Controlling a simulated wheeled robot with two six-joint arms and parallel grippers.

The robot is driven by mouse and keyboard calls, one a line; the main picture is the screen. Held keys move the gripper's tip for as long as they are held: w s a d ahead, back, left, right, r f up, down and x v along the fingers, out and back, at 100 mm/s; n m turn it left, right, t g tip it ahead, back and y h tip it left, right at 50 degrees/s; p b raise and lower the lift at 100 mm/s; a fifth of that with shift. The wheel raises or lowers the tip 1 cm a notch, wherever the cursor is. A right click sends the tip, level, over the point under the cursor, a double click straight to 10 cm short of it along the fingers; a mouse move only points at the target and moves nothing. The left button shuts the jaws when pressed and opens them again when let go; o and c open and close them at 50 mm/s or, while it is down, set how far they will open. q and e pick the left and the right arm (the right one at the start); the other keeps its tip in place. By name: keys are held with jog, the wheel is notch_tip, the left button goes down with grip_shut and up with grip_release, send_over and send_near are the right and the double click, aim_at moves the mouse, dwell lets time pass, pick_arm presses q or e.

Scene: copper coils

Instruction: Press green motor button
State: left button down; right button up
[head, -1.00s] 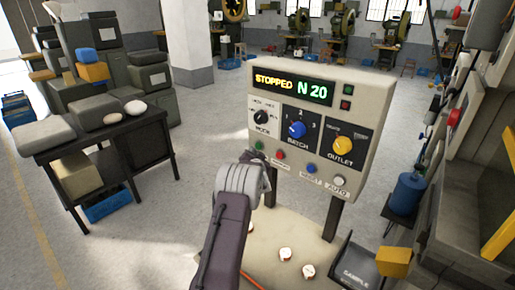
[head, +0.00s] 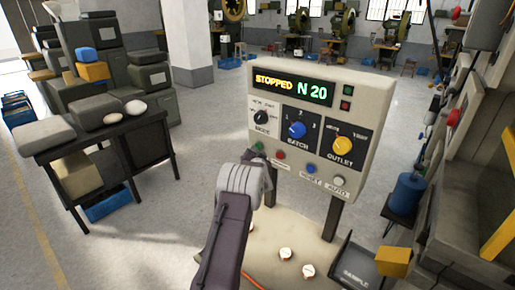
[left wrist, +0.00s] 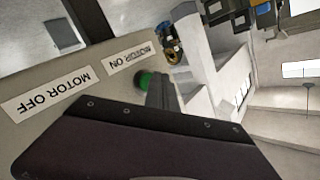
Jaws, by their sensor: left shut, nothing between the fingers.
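The control panel (head: 318,120) stands upright on two posts, and its display reads "STOPPED N 20". The green motor button (head: 259,146) is at its lower left, partly hidden by my left gripper. It also shows in the left wrist view (left wrist: 144,79), beside the "MOTOR ON" label (left wrist: 130,62). My left gripper (head: 253,157) is shut and empty, with its tip at the panel's lower left. In the left wrist view the fingertips (left wrist: 157,88) overlap the green button's edge; I cannot tell whether they touch it. My right gripper is out of view.
A red button (head: 280,155) sits right of the green one. Blue (head: 311,169) and white (head: 339,180) buttons are further right. Dials (head: 297,130) fill the panel's middle. A dark table (head: 90,140) stands left, with open floor between.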

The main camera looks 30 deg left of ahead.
pick_arm(q)
jog(key=shift+w+d, duration=0.1)
jog(key=shift+w, duration=0.4)
dwell(0.4)
jog(key=shift+s, duration=0.95)
jog(key=s, duration=0.1)
jog(key=s+b, duration=0.1)
jog(key=s, duration=0.1)
jog(key=s+b, duration=0.1)
jog(key=s, duration=0.1)
jog(key=shift+a, duration=0.3)
dwell(0.5)
